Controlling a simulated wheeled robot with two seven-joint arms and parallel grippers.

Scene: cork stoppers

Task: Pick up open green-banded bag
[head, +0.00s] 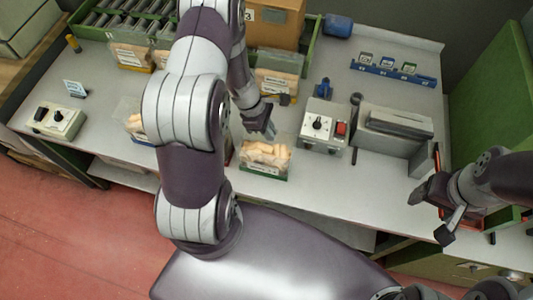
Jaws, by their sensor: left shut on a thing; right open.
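The open green-banded bag (264,158) stands near the front edge of the worktable, in the middle of the head view. It is clear, with pale cork stoppers showing at its top and a green band along its bottom. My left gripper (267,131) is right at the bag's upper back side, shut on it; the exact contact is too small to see. My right gripper (446,212) is open and empty, at the right end of the table, well apart from the bag.
A grey switch box (318,127) and a grey sealer-like machine (395,130) stand right of the bag. Another bag (277,84) stands behind. A blue-banded bag (133,122) is partly hidden by my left arm. A blue rack (393,70) lies at the back right.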

